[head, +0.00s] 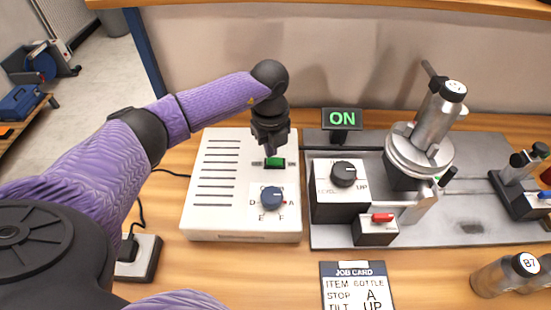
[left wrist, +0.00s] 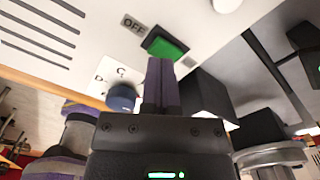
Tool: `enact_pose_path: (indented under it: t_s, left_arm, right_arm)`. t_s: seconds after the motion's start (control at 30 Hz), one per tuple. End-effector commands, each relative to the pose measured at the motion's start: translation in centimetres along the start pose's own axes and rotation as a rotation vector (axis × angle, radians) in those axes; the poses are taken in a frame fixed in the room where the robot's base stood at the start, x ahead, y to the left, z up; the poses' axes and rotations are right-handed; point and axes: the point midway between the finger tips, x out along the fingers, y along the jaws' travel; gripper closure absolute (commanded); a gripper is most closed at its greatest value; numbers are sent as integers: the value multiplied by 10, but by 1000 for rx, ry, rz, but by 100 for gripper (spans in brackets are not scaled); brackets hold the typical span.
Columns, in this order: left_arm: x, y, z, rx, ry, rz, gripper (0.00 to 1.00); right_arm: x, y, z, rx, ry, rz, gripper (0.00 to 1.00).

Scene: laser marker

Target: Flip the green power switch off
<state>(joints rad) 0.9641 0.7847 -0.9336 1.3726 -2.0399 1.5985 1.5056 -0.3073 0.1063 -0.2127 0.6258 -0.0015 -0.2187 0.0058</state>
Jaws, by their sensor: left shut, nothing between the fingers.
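The green power switch (head: 276,162) sits on top of a white control box (head: 212,215) in the head view. In the left wrist view the green switch (left wrist: 168,46) is in a dark frame, with an OFF label (left wrist: 132,23) beside it. My left gripper (head: 272,152) points down, shut and empty, at the switch. In the left wrist view its fingertips (left wrist: 160,62) are right by the switch's near edge; I cannot tell whether they touch it. The sign (head: 342,119) behind reads ON in green. My right gripper is not in view.
A blue dial (head: 272,198) is on the white box in front of the switch. A job card (head: 358,285) and bottles (head: 497,274) are at the front.

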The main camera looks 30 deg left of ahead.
Motion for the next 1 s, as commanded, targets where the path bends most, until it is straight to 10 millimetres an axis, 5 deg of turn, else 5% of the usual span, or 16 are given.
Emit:
enact_pose_path:
  t_s: [1.0]
  left_arm:
    - [16,0,0,0,0,1,100]
  right_arm:
    - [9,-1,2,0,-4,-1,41]
